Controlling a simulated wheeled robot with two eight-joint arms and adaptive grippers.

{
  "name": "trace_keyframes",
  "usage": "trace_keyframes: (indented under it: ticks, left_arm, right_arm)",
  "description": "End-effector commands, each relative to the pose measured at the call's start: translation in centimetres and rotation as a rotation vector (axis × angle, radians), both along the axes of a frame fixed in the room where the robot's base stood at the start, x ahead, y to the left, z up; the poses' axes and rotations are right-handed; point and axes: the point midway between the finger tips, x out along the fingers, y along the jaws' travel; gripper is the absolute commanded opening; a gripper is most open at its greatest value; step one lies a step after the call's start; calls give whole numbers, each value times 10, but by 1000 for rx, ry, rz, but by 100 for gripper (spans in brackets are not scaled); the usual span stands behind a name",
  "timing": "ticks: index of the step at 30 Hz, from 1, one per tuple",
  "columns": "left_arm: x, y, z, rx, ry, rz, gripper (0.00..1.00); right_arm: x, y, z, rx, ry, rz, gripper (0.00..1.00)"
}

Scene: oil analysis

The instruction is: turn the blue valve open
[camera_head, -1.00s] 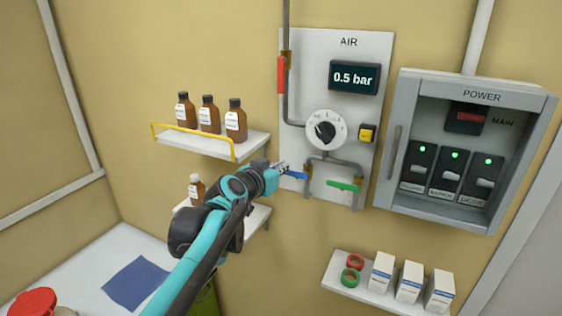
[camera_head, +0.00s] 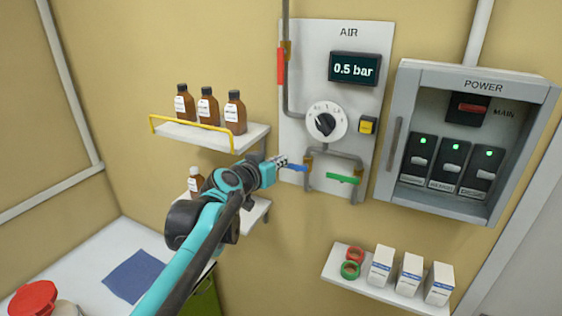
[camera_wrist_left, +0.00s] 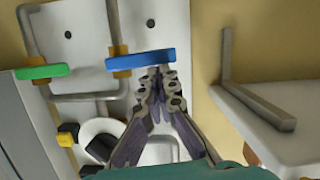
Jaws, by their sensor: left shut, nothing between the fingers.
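The blue valve (camera_head: 297,168) is a bar-shaped handle at the lower left of the AIR panel. It lies crosswise to its vertical pipe. In the left wrist view the blue handle (camera_wrist_left: 142,60) spans the top centre, beside a brass fitting. My left gripper (camera_head: 283,161) is at the handle's left end. In the left wrist view its fingertips (camera_wrist_left: 157,73) are together and empty, just below the handle's free end; I cannot tell whether they touch it. My right gripper is not in view.
A green handle (camera_head: 343,180) lies crosswise to the right; a red handle (camera_head: 281,66) lies along its pipe above. The display (camera_head: 355,69) reads 0.5 bar, above a dial (camera_head: 326,122). A shelf (camera_head: 245,140) with brown bottles is left of the panel, and a power box (camera_head: 392,150) is right.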

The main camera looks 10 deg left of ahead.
Motion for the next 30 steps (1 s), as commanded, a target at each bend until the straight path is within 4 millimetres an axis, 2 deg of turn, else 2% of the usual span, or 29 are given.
trace_keyframes:
  ticks: [8, 19, 30]
  left_arm:
    - [1, 4, -12, -150, 49, 1, 0]
    - [1, 5, -35, -483, 157, 1, 0]
    - [-1, -3, -55, -817, 267, -1, 0]
  right_arm:
    - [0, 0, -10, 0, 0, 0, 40]
    - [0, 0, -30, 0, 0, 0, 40]
    - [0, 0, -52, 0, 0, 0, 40]
